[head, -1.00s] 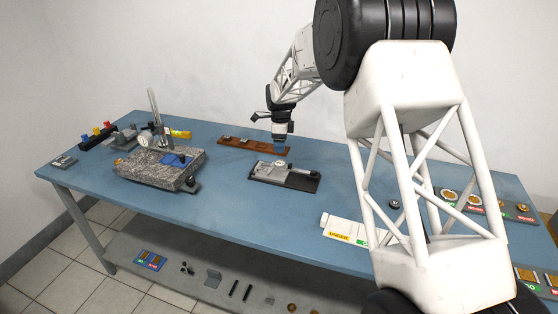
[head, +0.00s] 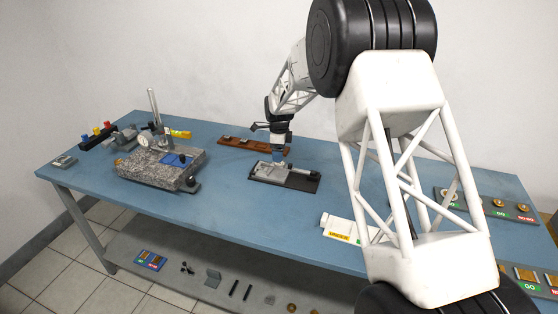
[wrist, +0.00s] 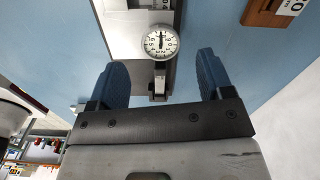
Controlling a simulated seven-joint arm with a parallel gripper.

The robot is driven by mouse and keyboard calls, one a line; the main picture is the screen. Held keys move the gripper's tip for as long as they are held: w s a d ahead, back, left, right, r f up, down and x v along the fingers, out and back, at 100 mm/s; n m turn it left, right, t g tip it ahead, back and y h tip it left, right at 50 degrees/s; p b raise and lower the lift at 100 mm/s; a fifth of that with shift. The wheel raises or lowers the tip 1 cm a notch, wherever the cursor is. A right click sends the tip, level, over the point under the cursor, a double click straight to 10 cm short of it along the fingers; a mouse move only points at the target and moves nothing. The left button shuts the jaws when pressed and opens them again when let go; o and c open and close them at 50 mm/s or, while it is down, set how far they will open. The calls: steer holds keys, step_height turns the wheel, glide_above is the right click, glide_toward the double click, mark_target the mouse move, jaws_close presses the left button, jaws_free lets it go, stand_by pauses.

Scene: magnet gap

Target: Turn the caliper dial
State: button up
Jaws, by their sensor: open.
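The caliper (head: 284,170) lies on a dark base plate (head: 305,184) near the middle of the blue table. Its round white dial (wrist: 160,42) with a dark needle faces the wrist camera. My gripper (wrist: 163,72) has two blue fingers spread apart, with nothing held between them. In the wrist view the dial lies just beyond the fingertips, roughly centred between them. In the head view my gripper (head: 277,158) is low over the caliper's left part and hides some of it. I cannot tell whether the fingertips touch anything.
A brown wooden rack (head: 234,142) lies behind the caliper. A granite block (head: 150,166) with an upright post stands to the left. A white sorting tray (head: 342,230) marked UNDER lies at the front right. The table in front of the caliper is clear.

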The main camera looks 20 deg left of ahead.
mark_target(280, 164)
steer(key=shift+f, duration=2)
steer(key=c, duration=0.9)
